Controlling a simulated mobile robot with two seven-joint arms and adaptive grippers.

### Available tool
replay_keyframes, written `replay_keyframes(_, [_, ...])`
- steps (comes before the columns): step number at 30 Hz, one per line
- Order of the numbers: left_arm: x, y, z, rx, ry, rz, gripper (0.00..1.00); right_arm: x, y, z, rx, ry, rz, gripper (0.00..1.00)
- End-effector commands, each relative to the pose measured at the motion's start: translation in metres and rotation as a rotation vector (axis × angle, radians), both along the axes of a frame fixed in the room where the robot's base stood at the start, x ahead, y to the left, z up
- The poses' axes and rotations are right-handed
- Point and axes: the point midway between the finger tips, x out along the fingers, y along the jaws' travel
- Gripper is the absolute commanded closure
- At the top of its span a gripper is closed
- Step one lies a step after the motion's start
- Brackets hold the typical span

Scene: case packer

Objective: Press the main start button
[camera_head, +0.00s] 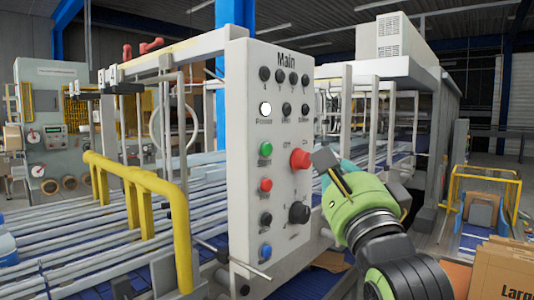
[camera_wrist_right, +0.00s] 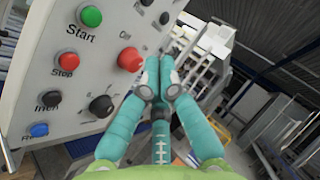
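The main panel (camera_head: 245,110) is a light grey upright box headed "Main". Its green start button (camera_head: 266,148) is on the left side of the panel face, above a red button (camera_head: 266,184). In the right wrist view the green button (camera_wrist_right: 91,15), labelled "Start", is at the upper left, clear of the fingers. My right gripper (camera_head: 324,160) is just right of the large red knob (camera_head: 300,158). In the wrist view its teal fingertips (camera_wrist_right: 158,72) are together with nothing between them, apart from the start button. My left gripper is not in view.
The large red knob (camera_wrist_right: 130,59) is close left of my fingertips in the wrist view, with a black rotary switch (camera_wrist_right: 101,105) below it. A yellow rail (camera_head: 150,185) and conveyor rollers (camera_head: 70,235) are left of the panel. Cardboard boxes (camera_head: 495,270) are at the lower right.

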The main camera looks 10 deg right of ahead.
Motion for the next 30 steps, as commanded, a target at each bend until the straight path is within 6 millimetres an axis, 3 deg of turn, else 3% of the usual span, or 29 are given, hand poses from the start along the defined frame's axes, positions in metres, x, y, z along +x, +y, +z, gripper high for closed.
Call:
replay_keyframes(11, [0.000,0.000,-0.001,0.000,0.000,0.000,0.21,0.006,0.004,-0.001,-0.001,0.003,0.000,1.00])
replay_keyframes(30, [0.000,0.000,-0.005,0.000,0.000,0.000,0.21,0.065,0.051,0.000,0.000,0.003,0.001,1.00])
